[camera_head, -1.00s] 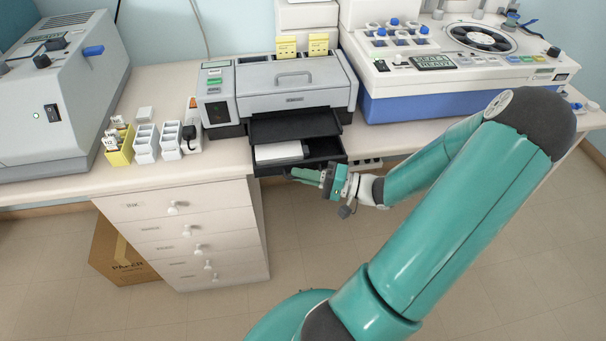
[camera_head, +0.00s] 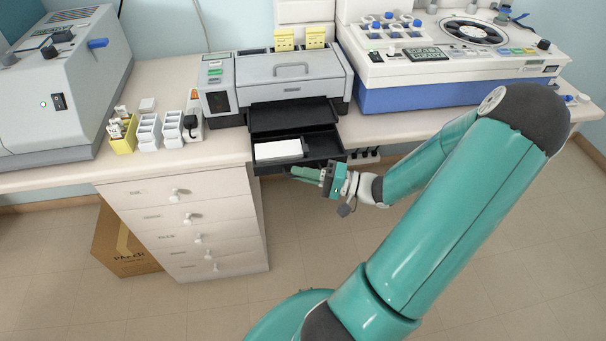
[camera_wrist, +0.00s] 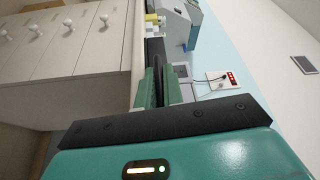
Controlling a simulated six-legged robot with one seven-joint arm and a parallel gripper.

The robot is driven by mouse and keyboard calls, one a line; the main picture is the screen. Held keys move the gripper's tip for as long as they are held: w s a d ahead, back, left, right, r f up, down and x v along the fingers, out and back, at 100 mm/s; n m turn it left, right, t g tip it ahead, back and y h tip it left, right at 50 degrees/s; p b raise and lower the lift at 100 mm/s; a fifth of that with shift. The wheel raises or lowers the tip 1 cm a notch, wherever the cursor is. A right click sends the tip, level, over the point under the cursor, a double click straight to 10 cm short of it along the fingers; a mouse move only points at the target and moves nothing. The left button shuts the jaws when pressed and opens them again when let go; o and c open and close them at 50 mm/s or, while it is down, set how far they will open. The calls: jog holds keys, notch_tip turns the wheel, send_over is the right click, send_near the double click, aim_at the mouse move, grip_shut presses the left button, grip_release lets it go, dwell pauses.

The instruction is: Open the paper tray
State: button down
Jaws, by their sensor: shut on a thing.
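The grey printer (camera_head: 285,75) stands on the bench. Its black paper tray (camera_head: 318,158) is slid out at the front below a black upper shelf (camera_head: 290,113), and a stack of white paper (camera_head: 279,149) shows inside it. My gripper (camera_head: 308,174) is at the tray's front edge. In the wrist view my green fingers (camera_wrist: 159,88) are closed on a dark part, the tray's front, seen edge-on between them. The exact grip spot is partly hidden by the fingers.
White drawers with round knobs (camera_head: 185,218) stand below the bench to the left. Slide racks (camera_head: 149,130) and a grey machine (camera_head: 60,90) are at left, a blue-and-white stainer (camera_head: 455,85) at right. The floor in front is open.

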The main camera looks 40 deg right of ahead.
jog(key=shift+d, duration=0.1)
jog(key=c, duration=1.5)
grip_release()
jog(key=v, duration=1.3)
jog(key=shift+s+d, duration=0.15)
jog(key=shift+s, duration=0.2)
